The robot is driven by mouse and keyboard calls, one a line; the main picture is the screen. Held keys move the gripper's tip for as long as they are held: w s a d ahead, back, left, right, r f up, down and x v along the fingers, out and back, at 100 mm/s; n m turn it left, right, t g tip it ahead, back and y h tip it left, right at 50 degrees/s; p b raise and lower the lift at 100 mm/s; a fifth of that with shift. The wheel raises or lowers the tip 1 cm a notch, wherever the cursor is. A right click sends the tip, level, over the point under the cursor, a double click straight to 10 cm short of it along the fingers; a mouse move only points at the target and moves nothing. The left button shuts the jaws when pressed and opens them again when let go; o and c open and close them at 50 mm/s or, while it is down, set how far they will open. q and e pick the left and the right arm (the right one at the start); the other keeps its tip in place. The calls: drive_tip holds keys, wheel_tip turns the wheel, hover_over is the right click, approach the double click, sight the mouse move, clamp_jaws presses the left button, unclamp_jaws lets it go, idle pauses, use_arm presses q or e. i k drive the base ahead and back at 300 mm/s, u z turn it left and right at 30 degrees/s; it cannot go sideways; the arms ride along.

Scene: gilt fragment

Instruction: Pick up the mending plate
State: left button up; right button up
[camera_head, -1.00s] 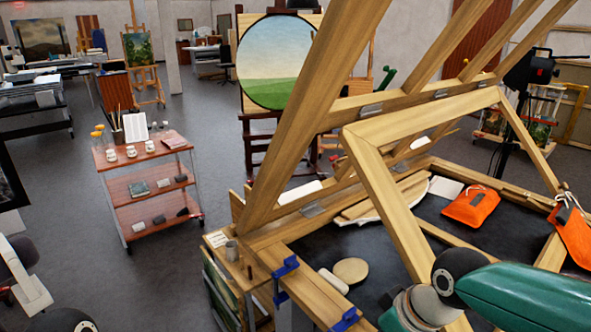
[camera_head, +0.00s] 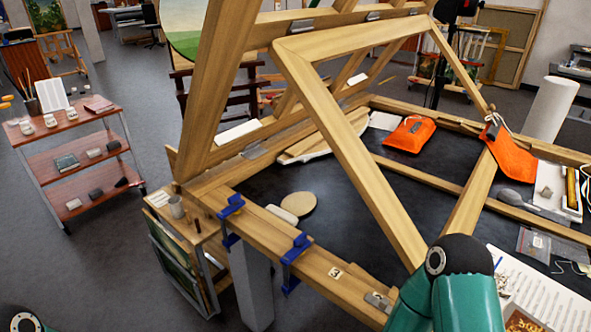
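I cannot tell which thing is the mending plate. A small grey metal piece (camera_head: 378,301) lies on the front wooden rail beside my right arm. Similar grey metal plates sit on the wooden stretcher bars, one on the upper bar (camera_head: 301,24) and one near the lower left corner (camera_head: 256,149). My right arm shows as teal and black links at the bottom, right of centre; its gripper is not in view. A rounded piece of my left arm shows at the bottom left corner; its gripper is not in view either.
A large tilted wooden frame (camera_head: 352,170) stands over the black worktop (camera_head: 262,185). Two blue clamps (camera_head: 231,205) grip the front rail. Orange bags (camera_head: 409,134), papers (camera_head: 545,298) and a round tan disc (camera_head: 298,203) lie around it. A red trolley (camera_head: 83,162) stands left.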

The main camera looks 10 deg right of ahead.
sight(382, 305)
drive_tip(key=u, duration=0.4)
drive_tip(key=k, duration=2.1)
drive_tip(key=z, duration=0.45)
drive_tip(key=i, duration=1)
drive_tip(key=u, duration=0.05)
